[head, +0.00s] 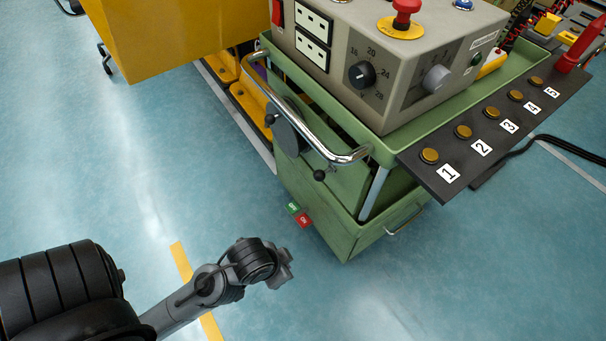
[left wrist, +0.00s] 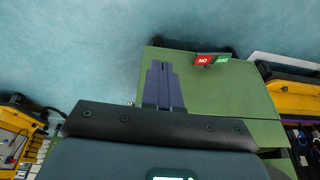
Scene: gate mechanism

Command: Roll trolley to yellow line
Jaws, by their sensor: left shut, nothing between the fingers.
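The green trolley (head: 346,232) stands on the blue floor at the centre of the head view, with a chrome handle (head: 312,139) along its left side. Its green body (left wrist: 225,105) fills the middle of the left wrist view. The yellow line (head: 181,262) runs on the floor left of the trolley, partly hidden by my left arm. My left gripper (head: 285,264) is lower left of the trolley, below the handle in the picture. Its fingers (left wrist: 164,86) are shut and empty, seen against the trolley's green body; I cannot tell if they touch it. My right gripper is not in view.
A grey control box (head: 392,68) with knobs and a red button sits on the trolley. A black strip with numbered buttons (head: 480,148) juts out on the right. A yellow cabinet (head: 165,35) stands behind at upper left. The floor at left is clear.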

